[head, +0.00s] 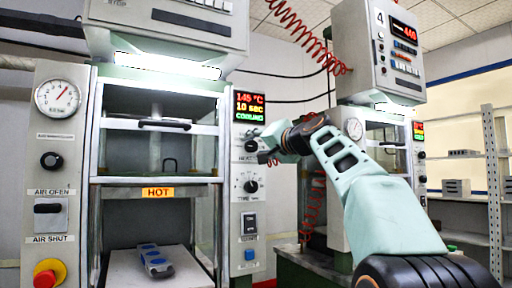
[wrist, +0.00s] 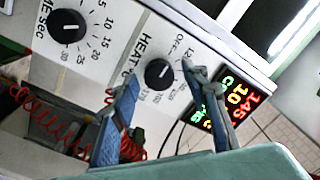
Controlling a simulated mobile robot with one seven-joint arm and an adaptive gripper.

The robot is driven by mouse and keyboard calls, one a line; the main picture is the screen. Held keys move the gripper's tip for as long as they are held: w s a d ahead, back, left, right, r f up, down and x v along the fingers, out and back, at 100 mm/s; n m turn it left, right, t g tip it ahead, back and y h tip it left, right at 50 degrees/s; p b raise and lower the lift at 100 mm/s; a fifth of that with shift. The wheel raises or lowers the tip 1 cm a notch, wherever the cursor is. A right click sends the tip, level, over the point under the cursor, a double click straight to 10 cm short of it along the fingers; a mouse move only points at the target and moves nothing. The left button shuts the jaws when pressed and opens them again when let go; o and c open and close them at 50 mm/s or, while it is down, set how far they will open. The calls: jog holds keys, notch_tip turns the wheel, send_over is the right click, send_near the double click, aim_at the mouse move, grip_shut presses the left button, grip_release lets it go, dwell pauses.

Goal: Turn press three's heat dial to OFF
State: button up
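The heat dial (wrist: 158,73) is a black round knob on a white panel marked HEAT, with OFF printed above and to its right in the wrist view. Its pointer is too small to read surely. In the head view the heat dial (head: 250,146) is the upper knob, under the display. My gripper (wrist: 161,80) is open, its two blue-grey fingers apart on either side of the dial in the wrist view. I cannot tell whether they touch it. In the head view my gripper (head: 266,150) is close to the panel, just right of the dial.
The display (head: 250,107) reads 145 °C, 10 sec, COOLING. The time dial (head: 250,186) is just below; it also shows in the wrist view (wrist: 67,26). A red coiled hose (wrist: 45,120) hangs near the panel. The press with a HOT label (head: 158,192) stands left.

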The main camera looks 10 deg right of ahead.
jog(key=shift+s, duration=0.1)
jog(key=v, duration=1.2)
dwell(0.4)
